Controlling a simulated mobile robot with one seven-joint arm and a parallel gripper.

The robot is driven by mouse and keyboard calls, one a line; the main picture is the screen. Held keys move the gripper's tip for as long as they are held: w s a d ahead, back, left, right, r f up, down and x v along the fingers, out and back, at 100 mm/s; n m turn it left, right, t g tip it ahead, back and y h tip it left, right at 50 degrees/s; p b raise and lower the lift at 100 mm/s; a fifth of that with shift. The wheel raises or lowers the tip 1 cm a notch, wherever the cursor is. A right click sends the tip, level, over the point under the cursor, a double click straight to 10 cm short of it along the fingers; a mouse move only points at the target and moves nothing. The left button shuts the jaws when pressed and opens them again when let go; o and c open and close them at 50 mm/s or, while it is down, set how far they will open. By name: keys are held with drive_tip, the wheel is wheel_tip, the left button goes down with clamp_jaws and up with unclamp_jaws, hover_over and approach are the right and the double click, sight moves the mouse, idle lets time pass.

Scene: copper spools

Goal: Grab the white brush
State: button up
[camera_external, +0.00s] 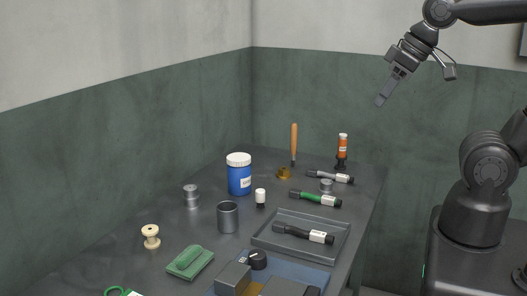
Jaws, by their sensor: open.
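I cannot make out a thing that is clearly a white brush. A small white-topped item with a dark base (260,197) stands mid-table, right of the blue jar.
The dark table (120,255) holds a blue jar (239,178), grey cup (228,217), pale spool (151,237), metal spool (191,196), wooden-handled tool (294,142), orange-labelled item (342,150), green marker-like tool (316,198) and grey tray (262,241) with a black tool. Walls stand behind and left.

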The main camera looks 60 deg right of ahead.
drive_tip(key=shift+o, duration=0.3)
drive_tip(key=m+g, duration=0.6)
hover_over(260, 190)
drive_tip(key=f, duration=2.2)
drive_tip(key=shift+a+f, duration=0.2)
wheel_tip(260, 190, down, 6)
drive_tip(key=shift+s+d+f, duration=0.1)
drive_tip(key=shift+f, duration=2.55)
drive_tip(key=shift+c, duration=0.5)
